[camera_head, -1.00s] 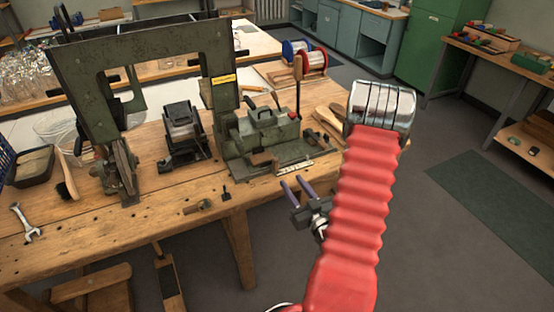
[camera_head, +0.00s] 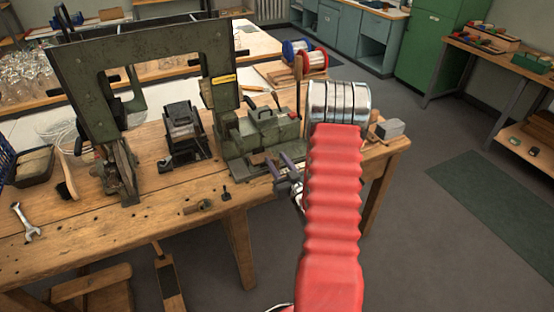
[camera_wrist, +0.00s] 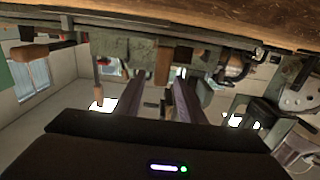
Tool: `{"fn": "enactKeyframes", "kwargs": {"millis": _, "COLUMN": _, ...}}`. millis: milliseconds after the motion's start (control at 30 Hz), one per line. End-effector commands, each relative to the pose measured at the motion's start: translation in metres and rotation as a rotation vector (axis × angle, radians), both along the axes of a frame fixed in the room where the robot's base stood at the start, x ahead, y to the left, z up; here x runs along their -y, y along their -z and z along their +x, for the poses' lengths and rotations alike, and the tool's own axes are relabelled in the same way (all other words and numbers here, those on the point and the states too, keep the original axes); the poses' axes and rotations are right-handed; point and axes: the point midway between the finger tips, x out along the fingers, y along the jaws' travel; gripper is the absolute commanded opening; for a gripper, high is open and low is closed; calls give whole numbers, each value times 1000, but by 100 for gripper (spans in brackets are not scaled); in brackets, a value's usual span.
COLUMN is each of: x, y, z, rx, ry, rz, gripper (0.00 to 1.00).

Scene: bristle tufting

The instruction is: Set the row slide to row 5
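In the wrist view, upside down, the fingers (camera_wrist: 156,82) are spread toward the machine's green side (camera_wrist: 133,50).
A black device (camera_head: 183,132) stands left of the machine. A grey metal block (camera_head: 390,128) lies at the bench's right end. A brush (camera_head: 67,180) and wrench (camera_head: 25,221) lie left.

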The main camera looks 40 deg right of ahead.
Motion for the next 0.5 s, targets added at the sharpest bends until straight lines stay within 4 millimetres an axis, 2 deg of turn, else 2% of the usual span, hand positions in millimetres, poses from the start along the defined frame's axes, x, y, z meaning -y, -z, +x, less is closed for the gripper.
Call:
{"fn": "enactKeyframes", "kwargs": {"millis": 133, "x": 3, "y": 0, "z": 10, "rx": 0, "ry": -1, "rz": 0, "gripper": 36}}
{"fn": "enactKeyframes", "kwargs": {"millis": 433, "x": 3, "y": 0, "z": 12, "rx": 0, "ry": 0, "rz": 1, "gripper": 36}}
{"fn": "enactKeyframes", "kwargs": {"millis": 500, "x": 3, "y": 0, "z": 11, "rx": 0, "ry": 0, "rz": 1, "gripper": 32}}
